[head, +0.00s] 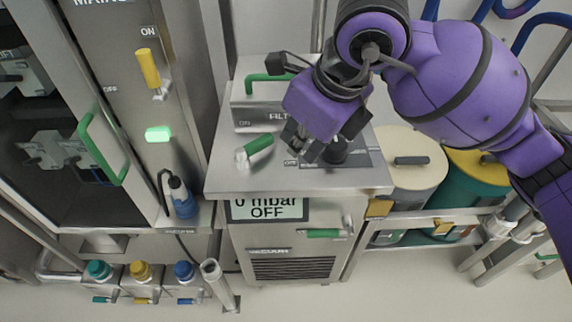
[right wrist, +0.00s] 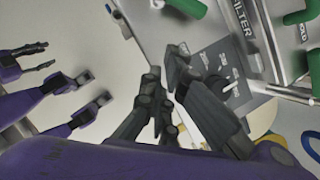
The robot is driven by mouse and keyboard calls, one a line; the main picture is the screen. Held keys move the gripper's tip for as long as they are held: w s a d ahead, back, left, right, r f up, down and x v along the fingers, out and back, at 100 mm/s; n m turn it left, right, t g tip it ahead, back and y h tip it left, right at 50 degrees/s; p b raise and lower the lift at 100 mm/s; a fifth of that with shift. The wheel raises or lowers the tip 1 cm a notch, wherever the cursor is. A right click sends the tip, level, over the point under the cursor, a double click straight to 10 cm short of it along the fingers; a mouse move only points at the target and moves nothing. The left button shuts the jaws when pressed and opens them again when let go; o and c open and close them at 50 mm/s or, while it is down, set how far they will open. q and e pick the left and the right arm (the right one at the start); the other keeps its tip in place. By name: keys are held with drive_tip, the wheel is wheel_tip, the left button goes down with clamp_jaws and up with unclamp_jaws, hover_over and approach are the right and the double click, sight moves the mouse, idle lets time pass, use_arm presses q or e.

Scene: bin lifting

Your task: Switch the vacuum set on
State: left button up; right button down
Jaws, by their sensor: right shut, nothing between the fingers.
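The vacuum set is the metal unit in the middle of the head view, its display (head: 268,208) reading "0 mbar OFF". A green-handled lever (head: 257,146) sits on its top, between an ON mark and an OFF mark. A dark panel with a black knob (head: 335,151) lies to the right of the lever. My right gripper (head: 300,143) is shut and empty, just over the top between lever and knob. In the right wrist view its fingers (right wrist: 165,92) are beside the dark panel (right wrist: 222,72). Touching cannot be told. My left gripper is not in the head view.
A filter housing with a green handle (head: 268,77) stands behind the lever. A tall cabinet with a yellow ON/OFF lever (head: 148,68) and lit green lamp (head: 158,134) is at left. Lidded drums (head: 410,180) stand at right. Purple parts with dark tips (right wrist: 85,77) show in the wrist view.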

sight(255, 150)
drive_tip(key=w+f, duration=0.1)
drive_tip(key=f, duration=0.2)
drive_tip(key=w+a+f+m, duration=0.1)
drive_tip(key=f, duration=0.2)
drive_tip(key=w+f+m, duration=0.1)
drive_tip(key=f, duration=0.2)
drive_tip(key=shift+w+a+f, duration=0.1)
drive_tip(key=shift+w+a, duration=0.05)
drive_tip(key=shift+a, duration=0.1)
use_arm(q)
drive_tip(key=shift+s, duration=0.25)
use_arm(e)
drive_tip(key=shift+w+a, duration=0.65)
drive_tip(key=shift+w, duration=0.2)
drive_tip(key=shift+w+a, duration=0.6)
drive_tip(key=shift+w, duration=0.2)
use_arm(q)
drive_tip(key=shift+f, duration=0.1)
use_arm(e)
drive_tip(key=shift+w+d+f, duration=0.1)
drive_tip(key=shift+w, duration=0.05)
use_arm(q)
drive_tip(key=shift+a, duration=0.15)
use_arm(e)
drive_tip(key=shift+w+n, duration=0.15)
drive_tip(key=shift+n, duration=0.15)
